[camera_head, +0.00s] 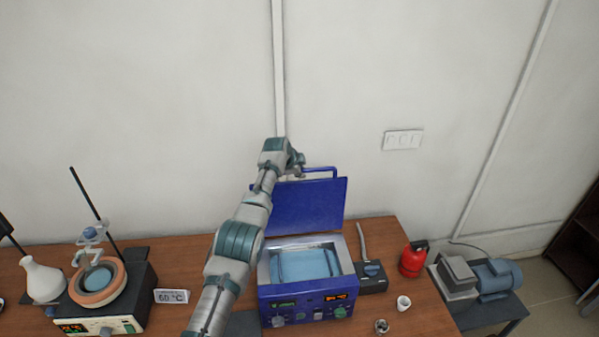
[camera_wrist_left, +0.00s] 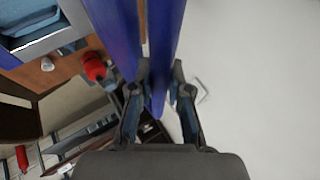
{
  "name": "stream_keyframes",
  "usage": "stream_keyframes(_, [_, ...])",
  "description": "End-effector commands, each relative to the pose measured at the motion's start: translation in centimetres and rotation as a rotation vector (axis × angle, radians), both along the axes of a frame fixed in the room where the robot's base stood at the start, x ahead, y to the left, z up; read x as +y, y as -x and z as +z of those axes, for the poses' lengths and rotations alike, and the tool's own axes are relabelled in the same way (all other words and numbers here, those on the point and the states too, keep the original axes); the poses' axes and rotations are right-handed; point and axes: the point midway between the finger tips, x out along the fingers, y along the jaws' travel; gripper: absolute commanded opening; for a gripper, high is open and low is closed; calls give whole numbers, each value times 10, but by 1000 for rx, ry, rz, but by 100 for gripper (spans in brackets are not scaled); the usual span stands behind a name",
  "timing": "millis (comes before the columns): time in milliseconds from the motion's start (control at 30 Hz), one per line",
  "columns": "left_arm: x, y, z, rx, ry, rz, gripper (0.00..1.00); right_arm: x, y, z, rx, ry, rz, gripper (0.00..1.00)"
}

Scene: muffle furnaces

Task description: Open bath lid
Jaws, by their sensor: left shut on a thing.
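The blue water bath (camera_head: 308,300) stands on the wooden table, with pale blue water visible in its open basin. Its blue lid (camera_head: 310,205) is raised, standing nearly upright at the back of the bath. A blue bar handle (camera_head: 322,169) runs along the lid's top edge. My left gripper (camera_head: 299,162) is at the left end of this handle and is shut on it. In the left wrist view, the two fingertips (camera_wrist_left: 160,78) are on either side of a blue bar. The exact contact is partly hidden in the head view. My right gripper is not in view.
A heating device with a round bowl (camera_head: 97,283) and a white flask (camera_head: 42,280) stand at the left. A red canister (camera_head: 413,260), a white cup (camera_head: 403,303) and a small jar (camera_head: 382,326) are to the right. The wall (camera_head: 180,100) is close behind the lid.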

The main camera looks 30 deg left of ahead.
Motion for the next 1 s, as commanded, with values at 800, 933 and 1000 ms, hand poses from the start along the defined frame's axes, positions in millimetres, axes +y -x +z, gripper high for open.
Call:
stream_keyframes(800, [4, 2, 1, 0, 3, 0, 43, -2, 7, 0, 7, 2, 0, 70])
stream_keyframes(933, [5, 5, 7, -1, 5, 1, 43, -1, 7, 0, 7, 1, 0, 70])
stream_keyframes(1000, [5, 9, 12, -1, 3, 0, 43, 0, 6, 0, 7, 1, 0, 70])
